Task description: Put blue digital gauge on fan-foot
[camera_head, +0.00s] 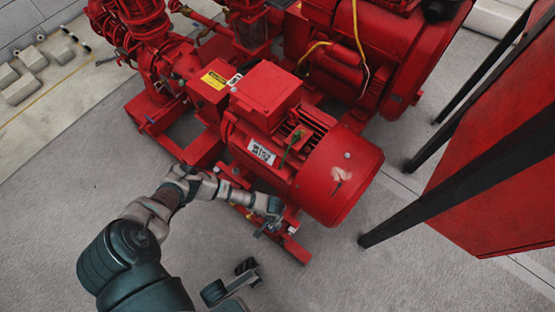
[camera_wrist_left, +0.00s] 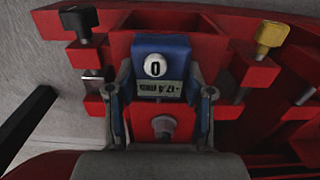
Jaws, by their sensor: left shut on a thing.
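The blue digital gauge (camera_wrist_left: 160,65) has a round white dial marked 0 and a small display. It sits between the two fingers of my left gripper (camera_wrist_left: 160,112), which is shut on it. The gauge is at the red fan-foot (camera_wrist_left: 220,48), close to its slotted bars; whether it rests on the foot is unclear. In the head view my left gripper (camera_head: 268,228) is low beside the foot (camera_head: 290,247), under the red motor (camera_head: 340,180). The gauge is too small to make out there.
A black-knobbed part (camera_wrist_left: 80,22) and a yellow-knobbed part (camera_wrist_left: 272,35) stand on the red foot either side of the gauge. A red cabinet on dark legs (camera_head: 400,225) stands at the right. Grey floor (camera_head: 340,280) is open in front.

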